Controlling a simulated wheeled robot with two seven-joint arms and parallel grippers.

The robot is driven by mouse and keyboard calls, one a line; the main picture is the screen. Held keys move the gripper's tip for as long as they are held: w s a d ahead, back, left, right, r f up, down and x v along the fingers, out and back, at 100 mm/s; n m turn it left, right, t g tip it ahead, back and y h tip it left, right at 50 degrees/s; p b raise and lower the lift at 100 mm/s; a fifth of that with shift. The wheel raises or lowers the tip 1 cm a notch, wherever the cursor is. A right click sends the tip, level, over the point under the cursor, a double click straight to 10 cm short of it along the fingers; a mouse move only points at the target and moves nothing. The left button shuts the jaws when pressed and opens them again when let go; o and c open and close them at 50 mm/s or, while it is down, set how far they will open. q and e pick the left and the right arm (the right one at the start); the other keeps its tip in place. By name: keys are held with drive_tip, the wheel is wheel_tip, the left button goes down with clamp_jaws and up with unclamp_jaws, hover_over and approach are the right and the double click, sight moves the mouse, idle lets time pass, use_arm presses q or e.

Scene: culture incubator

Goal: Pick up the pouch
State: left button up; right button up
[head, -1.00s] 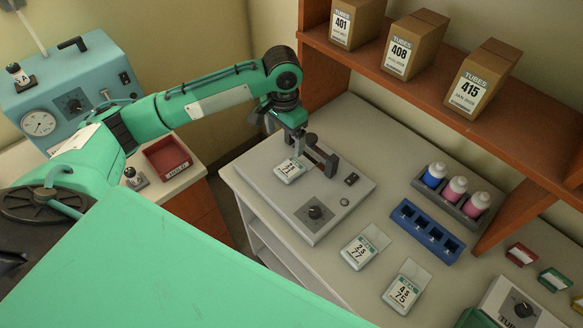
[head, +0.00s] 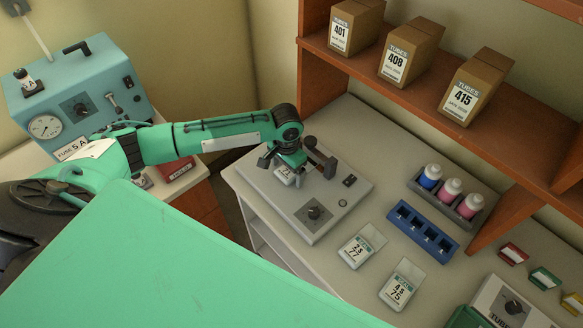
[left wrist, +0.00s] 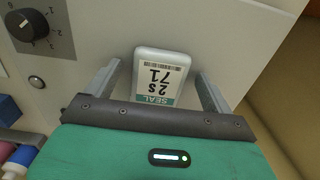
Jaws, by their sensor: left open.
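A white pouch labelled "SEAL 2s 71" (left wrist: 160,75) lies on the flat grey top of a device (head: 314,235). In the head view the pouch (head: 283,178) is partly hidden by my left gripper (head: 296,166). The left gripper is open and right above the pouch. In the left wrist view its two fingers (left wrist: 158,82) stand on either side of the pouch, with gaps visible. Two similar pouches, marked 77 (head: 356,251) and 75 (head: 398,291), lie on the bench. My right gripper is not in view.
The device has a dial (head: 313,213) in front. A blue rack (head: 423,231) and a tray of capped bottles (head: 450,192) stand to the right. A wooden shelf (head: 415,80) with boxes overhangs the back. A teal machine (head: 80,95) is at left.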

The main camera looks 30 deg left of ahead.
use_arm(q)
drive_tip(key=c, duration=1)
drive_tip(key=shift+c, duration=0.3)
drive_tip(key=shift+r, duration=0.1)
